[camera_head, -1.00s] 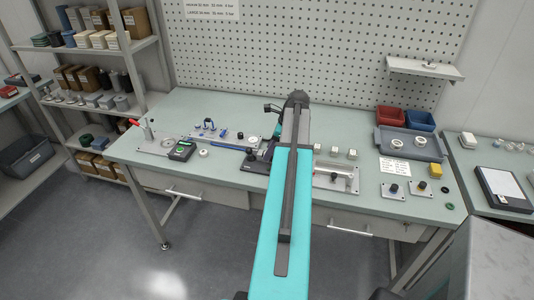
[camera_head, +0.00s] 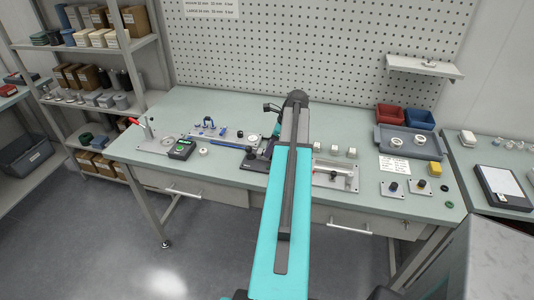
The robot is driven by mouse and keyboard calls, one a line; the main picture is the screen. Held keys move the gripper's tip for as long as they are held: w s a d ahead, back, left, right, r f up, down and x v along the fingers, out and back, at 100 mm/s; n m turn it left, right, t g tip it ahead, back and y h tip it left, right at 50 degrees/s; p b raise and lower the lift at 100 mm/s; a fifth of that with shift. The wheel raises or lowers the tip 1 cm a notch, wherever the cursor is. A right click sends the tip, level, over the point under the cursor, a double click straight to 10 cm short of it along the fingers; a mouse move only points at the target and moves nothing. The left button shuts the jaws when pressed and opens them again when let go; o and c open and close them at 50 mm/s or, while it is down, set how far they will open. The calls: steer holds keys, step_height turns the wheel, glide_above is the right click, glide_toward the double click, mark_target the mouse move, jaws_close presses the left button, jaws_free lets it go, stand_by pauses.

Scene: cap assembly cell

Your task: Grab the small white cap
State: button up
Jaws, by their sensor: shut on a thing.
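My arm reaches from the bottom of the view over the middle of the workbench and hides what lies behind it. I cannot make out my gripper's fingers or anything between them. Two white rings lie at the right, a left ring (camera_head: 397,141) and a right ring (camera_head: 422,143), in the grey tray (camera_head: 379,147). A small white round piece (camera_head: 203,151) lies on the bench at the left. Several small white-topped blocks (camera_head: 334,149) stand just right of my arm. I cannot tell which of these, if any, is the small white cap.
The workbench (camera_head: 180,105) has a dark fixture (camera_head: 254,164) beside my arm and a metal fixture (camera_head: 336,178) to the right. A black device with a green display (camera_head: 181,149) stands at the left. Red (camera_head: 390,117) and blue (camera_head: 419,119) bins are behind the tray.

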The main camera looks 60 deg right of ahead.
steer(key=shift+r, duration=0.15)
steer(key=shift+r+b, duration=0.7)
steer(key=shift+r, duration=0.7)
steer(key=shift+s+a+r, duration=0.1)
steer(key=shift+s+r, duration=0.05)
steer(key=shift+s+a+r+b, duration=0.25)
steer(key=shift+s+a+b, duration=0.35)
steer(key=shift+s+a, duration=1.2)
steer(key=shift+s+a+r+b, duration=0.3)
steer(key=shift+s+a+b, duration=0.5)
steer(key=shift+s, duration=1.85)
steer(key=shift+s+a+r+b, duration=0.25)
steer(key=shift+s+a+b, duration=0.15)
steer(key=shift+s+a, duration=1.5)
steer(key=shift+s+d, duration=0.3)
steer(key=shift+w, duration=0.1)
